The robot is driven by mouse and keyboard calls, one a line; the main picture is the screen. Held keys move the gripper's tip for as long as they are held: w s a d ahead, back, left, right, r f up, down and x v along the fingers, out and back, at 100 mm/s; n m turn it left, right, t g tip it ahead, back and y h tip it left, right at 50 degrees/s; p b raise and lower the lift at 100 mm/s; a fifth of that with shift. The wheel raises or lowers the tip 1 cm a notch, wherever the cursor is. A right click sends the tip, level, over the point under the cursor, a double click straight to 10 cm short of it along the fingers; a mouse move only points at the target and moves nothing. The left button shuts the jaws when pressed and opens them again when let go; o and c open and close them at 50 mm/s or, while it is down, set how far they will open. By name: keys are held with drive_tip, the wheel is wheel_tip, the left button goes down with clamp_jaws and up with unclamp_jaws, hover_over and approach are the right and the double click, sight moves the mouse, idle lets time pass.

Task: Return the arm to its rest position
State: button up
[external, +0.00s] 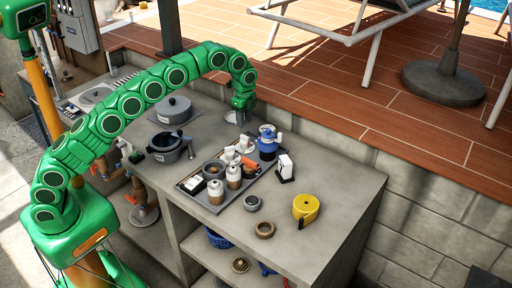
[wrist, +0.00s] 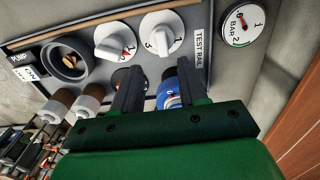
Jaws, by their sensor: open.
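My green arm (external: 127,100) arches from its base at the left over the grey counter (external: 330,185). My gripper (external: 239,116) points down near the back edge of the counter, behind and left of the blue-topped part. It looks empty and apart from the objects in front of it. In the wrist view my gripper (wrist: 158,70) shows two dark fingers spread apart. A blue and white part (wrist: 170,93) shows between and beyond them, partly hidden by the right finger. I cannot tell the exact height of the fingertips above the counter.
A panel marked TEST RAIL (wrist: 203,38) carries white knobs (wrist: 162,33) and a dark round pump port (wrist: 65,62); a gauge (wrist: 240,22) is beside it. Dark pots (external: 166,146) stand left; a yellow tape roll (external: 306,207) lies right. A block wall (external: 330,140) rises behind.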

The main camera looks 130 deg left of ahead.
drive_tip(key=w+d+r, duration=0.4)
drive_tip(key=w+d, duration=0.4)
drive_tip(key=d, duration=0.2)
drive_tip(key=w+d+r, duration=0.4)
drive_tip(key=w+d, duration=0.3)
drive_tip(key=d, duration=0.3)
drive_tip(key=w+d+r+h, duration=0.1)
drive_tip(key=w+d+r, duration=0.1)
drive_tip(key=d, duration=1)
drive_tip(key=w+d+r, duration=0.1)
drive_tip(key=d+r, duration=0.2)
drive_tip(key=d, duration=0.9)
drive_tip(key=s+d, duration=0.6)
drive_tip(key=d, duration=0.5)
drive_tip(key=s+d, duration=0.6)
drive_tip(key=d, duration=0.6)
drive_tip(key=s+d+f+g, duration=0.1)
drive_tip(key=s+d+f, duration=0.1)
drive_tip(key=s, duration=0.7)
drive_tip(key=s+d+f+y, duration=0.1)
drive_tip(key=s+d+f, duration=0.2)
drive_tip(key=s, duration=0.6)
wheel_tip(320, 180, down, 2)
drive_tip(key=shift+s+d+f+g, duration=0.2)
drive_tip(key=shift+s+g, duration=0.1)
drive_tip(key=shift+g, duration=0.1)
